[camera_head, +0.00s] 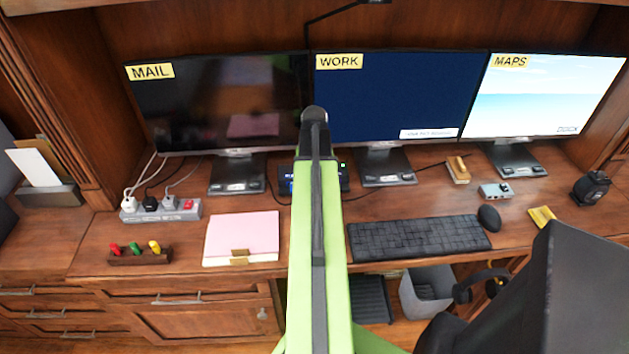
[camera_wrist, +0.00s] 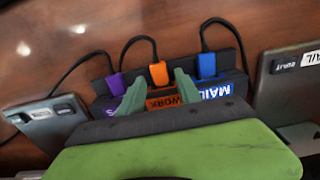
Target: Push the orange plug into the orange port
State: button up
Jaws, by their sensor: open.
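The orange plug (camera_wrist: 159,74) has a black cable and stands at the edge of a dark dock (camera_wrist: 240,88) in the wrist view. An orange label reading WORK (camera_wrist: 166,101) is on the dock just below it. The orange port's opening is hidden, so I cannot tell how deep the plug sits. My gripper (camera_wrist: 158,77) is open, with one green finger on each side of the orange plug in the picture; I cannot tell whether they touch it. In the head view, my arm covers most of the dock (camera_head: 342,178), and the gripper is hidden.
A purple plug (camera_wrist: 116,84) and a blue plug (camera_wrist: 207,66) flank the orange one closely. Monitor stands (camera_wrist: 48,113) are on both sides. A keyboard (camera_head: 418,237), pink folder (camera_head: 242,235) and power strip (camera_head: 160,211) lie on the desk.

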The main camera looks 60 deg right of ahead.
jog(key=shift+r, duration=0.1)
notch_tip(320, 180, up, 17)
jog(key=p, duration=1.7)
jog(key=shift+r, duration=0.15)
